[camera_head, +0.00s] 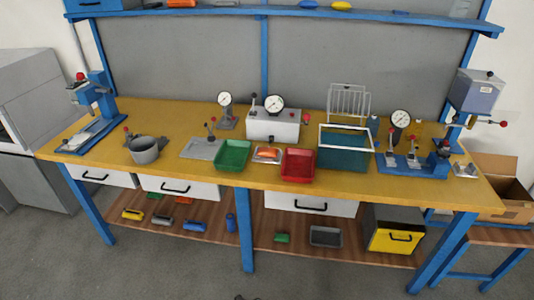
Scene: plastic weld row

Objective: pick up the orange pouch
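Three orange things show, all small, and I cannot tell for sure which is the pouch. One orange item (181,3) lies on the upper blue shelf at the top left, cut by the picture's top edge. Another orange item (267,152) lies in a small shallow tray on the yellow bench top, between the green and red bins. A third orange item (183,200) is on the wooden lower shelf, partly hidden under the drawer. My gripper is not in view.
On the yellow bench (330,181) stand a green bin (233,154), a red bin (298,163), a teal basket (343,156), a grey pot (144,150), gauges and presses. Blue legs and drawers front the lower shelf (335,246). An open cardboard box (505,200) stands at right. The near floor is clear.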

